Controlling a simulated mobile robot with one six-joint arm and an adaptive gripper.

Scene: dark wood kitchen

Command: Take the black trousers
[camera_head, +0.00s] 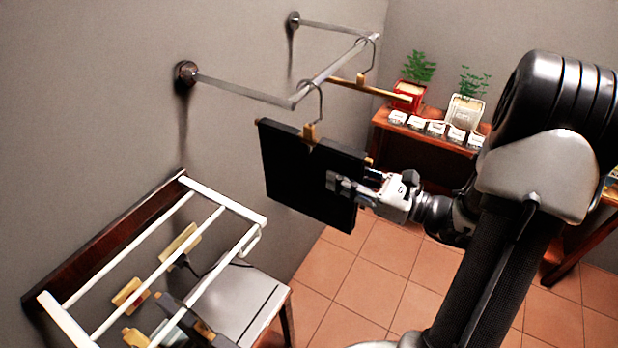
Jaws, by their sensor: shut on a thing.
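The black trousers (300,178) hang as a flat dark panel from a hanger (311,132) with a wooden clip and metal hook. The hook is over the metal wall rail (333,66). My gripper (345,187) is at the right side of the trousers, its fingers shut on the fabric near the right edge. The far side of the trousers is hidden.
A second, empty wooden hanger (370,85) hangs farther along the rail. A white wall rack (215,200) with wooden clips is at the lower left, above a grey-topped stool (240,300). A wooden shelf (425,137) holds two potted plants and several small jars. Tiled floor (350,275) is open below.

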